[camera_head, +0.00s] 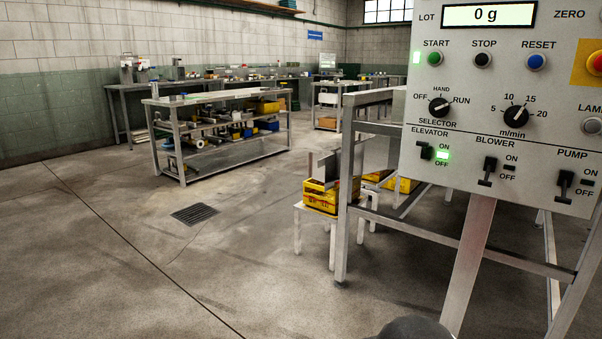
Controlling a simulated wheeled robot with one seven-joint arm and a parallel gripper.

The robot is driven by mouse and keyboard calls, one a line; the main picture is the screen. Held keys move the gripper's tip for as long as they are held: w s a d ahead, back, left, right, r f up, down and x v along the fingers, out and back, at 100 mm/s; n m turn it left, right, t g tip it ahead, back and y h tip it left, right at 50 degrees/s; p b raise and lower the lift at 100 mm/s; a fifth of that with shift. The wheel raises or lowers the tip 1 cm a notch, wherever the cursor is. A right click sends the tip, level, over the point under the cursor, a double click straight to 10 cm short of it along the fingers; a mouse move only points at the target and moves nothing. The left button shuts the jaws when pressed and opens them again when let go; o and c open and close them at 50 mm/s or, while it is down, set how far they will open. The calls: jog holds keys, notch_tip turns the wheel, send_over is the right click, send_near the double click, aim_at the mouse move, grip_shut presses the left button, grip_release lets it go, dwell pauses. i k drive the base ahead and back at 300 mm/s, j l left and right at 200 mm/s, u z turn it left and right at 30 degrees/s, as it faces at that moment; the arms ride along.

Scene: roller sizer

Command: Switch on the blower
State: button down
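The grey control panel (461,121) fills the right of the head view, tilted. Its blower switch (488,171) is a black lever under the label BLOWER, with its handle down toward OFF. The small blower lamp (510,168) between ON and OFF is dark. To its left, the elevator switch (424,150) has its handle up and its lamp (442,155) glows green. To its right, the pump switch (565,185) has its handle down and its lamp (587,183) is dark. My gripper is not in view.
Start, stop and reset buttons, two knobs and a red button (597,63) sit above the switches. Metal frame legs (470,260) stand below the panel. A yellow crate (322,198) rests on a low stand. The floor at left is clear.

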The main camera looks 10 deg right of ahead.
aim_at(484, 182)
jog(key=z, duration=1.3)
jog(key=i+l+u, duration=0.1)
jog(key=l, duration=0.15)
jog(key=i+l+u, duration=0.15)
jog(key=l, duration=0.15)
